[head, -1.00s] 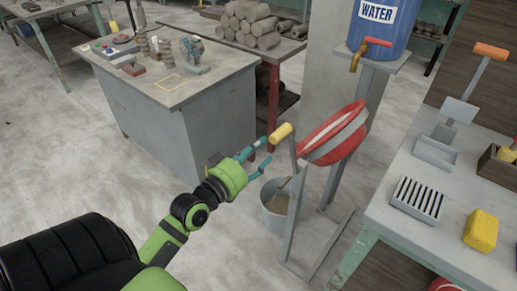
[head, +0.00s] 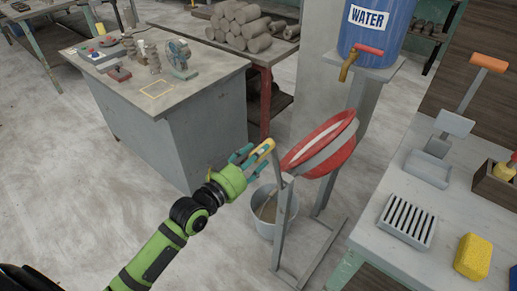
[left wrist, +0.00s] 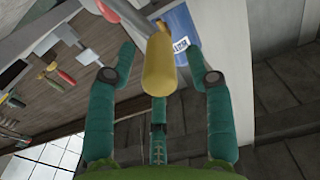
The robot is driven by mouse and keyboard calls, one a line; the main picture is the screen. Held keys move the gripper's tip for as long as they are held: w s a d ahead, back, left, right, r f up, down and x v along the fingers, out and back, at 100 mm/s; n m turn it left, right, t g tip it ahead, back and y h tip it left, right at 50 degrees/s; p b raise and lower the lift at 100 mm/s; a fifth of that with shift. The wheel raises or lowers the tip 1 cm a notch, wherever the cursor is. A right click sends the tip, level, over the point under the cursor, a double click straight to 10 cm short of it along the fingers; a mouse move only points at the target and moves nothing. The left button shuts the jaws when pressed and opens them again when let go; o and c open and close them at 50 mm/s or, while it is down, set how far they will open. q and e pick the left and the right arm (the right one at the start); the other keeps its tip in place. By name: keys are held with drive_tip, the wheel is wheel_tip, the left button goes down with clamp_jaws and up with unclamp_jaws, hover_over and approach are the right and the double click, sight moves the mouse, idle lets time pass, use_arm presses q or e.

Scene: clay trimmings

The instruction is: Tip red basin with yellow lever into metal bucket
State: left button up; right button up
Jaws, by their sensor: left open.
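The red basin (head: 321,142) with a grey band hangs tilted in a grey metal stand. Its yellow lever (head: 262,152) sticks out to the left at the stand's top. The metal bucket (head: 264,222) stands on the floor under the basin, partly hidden by the stand's post. My left gripper (head: 245,156) is open at the lever. In the left wrist view the yellow lever (left wrist: 160,68) lies between the two spread teal fingers (left wrist: 160,70), apart from both. My right gripper is not in view.
A grey workbench (head: 165,100) with tools stands at the left. The blue water barrel (head: 371,30) with a tap is behind the basin. At the right, a table (head: 380,205) holds a slotted tray (head: 411,212) and a yellow sponge (head: 473,257).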

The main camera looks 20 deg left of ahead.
use_arm(q)
drive_tip(key=shift+x, duration=0.95)
drive_tip(key=shift+a, duration=0.1)
drive_tip(key=c, duration=1)
clamp_jaws()
drive_tip(key=shift+a, duration=0.15)
drive_tip(key=w+a+f+n+b, duration=0.2)
drive_tip(key=a+f+n+b, duration=0.1)
drive_tip(key=a+n, duration=0.2)
drive_tip(key=shift+w+a, duration=0.15)
drive_tip(key=shift+a, duration=0.35)
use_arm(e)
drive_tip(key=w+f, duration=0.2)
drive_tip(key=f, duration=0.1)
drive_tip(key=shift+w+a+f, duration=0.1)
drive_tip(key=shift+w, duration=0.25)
use_arm(q)
drive_tip(key=shift+f, duration=0.1)
